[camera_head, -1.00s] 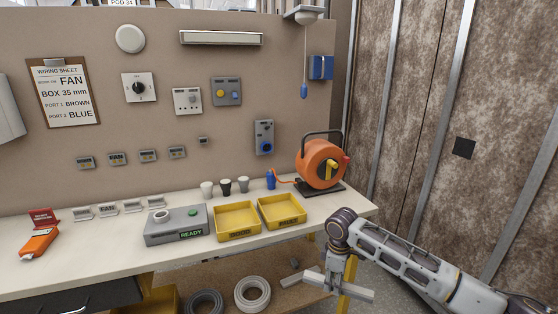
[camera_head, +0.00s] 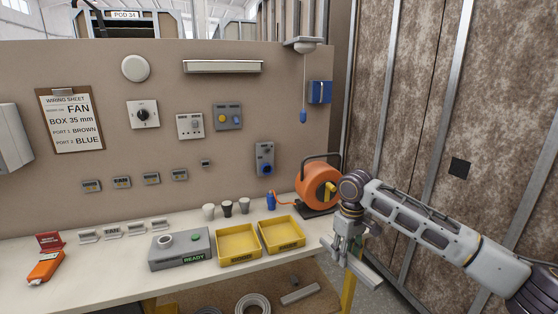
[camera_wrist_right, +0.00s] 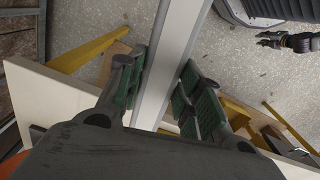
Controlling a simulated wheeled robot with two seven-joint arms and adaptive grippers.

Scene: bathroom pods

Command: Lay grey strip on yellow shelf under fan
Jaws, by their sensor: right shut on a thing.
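My right gripper (camera_head: 350,240) is shut on a grey strip (camera_head: 365,274), in front of the bench's right end and clear of the bench top. In the right wrist view, the strip (camera_wrist_right: 172,55) runs lengthwise between the dark green-padded fingers (camera_wrist_right: 162,95). Another pale grey strip (camera_head: 300,293) lies on the low wooden shelf under the bench. I cannot make out a fan or a yellow shelf; the word FAN is on the wiring sheet (camera_head: 73,122).
The bench (camera_head: 120,285) carries two yellow trays (camera_head: 240,258) (camera_head: 282,248), a grey READY box (camera_head: 165,262), small cups and an orange cable reel (camera_head: 316,187). A yellow bench leg (camera_head: 348,292) stands near my gripper. Grey coils (camera_head: 253,304) lie below. A brown panelled wall (camera_head: 410,90) rises at right.

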